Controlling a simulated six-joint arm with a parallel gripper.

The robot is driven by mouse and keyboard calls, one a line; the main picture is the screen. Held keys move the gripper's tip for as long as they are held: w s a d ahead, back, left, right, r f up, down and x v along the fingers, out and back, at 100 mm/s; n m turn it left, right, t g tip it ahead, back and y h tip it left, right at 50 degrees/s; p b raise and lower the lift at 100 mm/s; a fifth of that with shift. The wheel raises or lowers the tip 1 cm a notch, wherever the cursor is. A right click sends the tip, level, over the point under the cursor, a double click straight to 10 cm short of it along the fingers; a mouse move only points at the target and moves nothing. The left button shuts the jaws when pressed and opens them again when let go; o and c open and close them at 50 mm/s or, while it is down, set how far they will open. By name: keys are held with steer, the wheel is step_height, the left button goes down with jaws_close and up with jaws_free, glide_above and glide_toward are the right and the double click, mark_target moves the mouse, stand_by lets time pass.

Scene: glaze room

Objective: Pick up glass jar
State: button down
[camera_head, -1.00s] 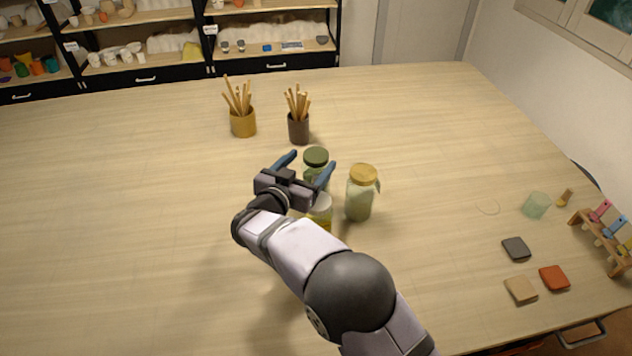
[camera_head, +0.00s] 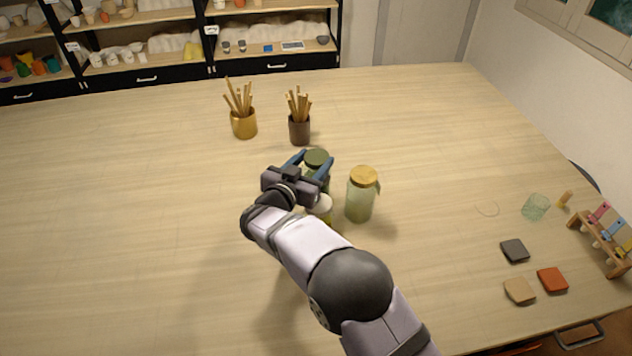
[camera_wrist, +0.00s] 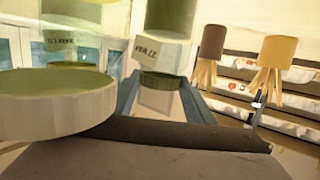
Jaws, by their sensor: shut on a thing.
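A glass jar with a dark green lid (camera_head: 316,157) stands upright on the table, in the middle of the head view. My gripper (camera_head: 309,165) is shut on this jar, one blue finger on each side. In the wrist view, which is upside down, the jar (camera_wrist: 172,15) sits between the fingers and bears a pale label with dark lettering. A jar with a pale lid (camera_head: 320,205) stands close in front, partly hidden by my arm. A jar with a wooden-looking lid (camera_head: 364,177) and pale green contents stands to the right.
Two cups of wooden sticks, one tan (camera_head: 243,125) and one dark (camera_head: 299,130), stand behind. At right are an empty glass (camera_head: 535,207), a small rack (camera_head: 603,240) and several flat tiles (camera_head: 515,250). The table's left side is clear.

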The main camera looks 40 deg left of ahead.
steer(key=shift+r, duration=0.25)
step_height(320, 180, up, 9)
steer(key=shift+r+b, duration=0.1)
steer(key=shift+b, duration=1.05)
steer(key=shift+r, duration=0.45)
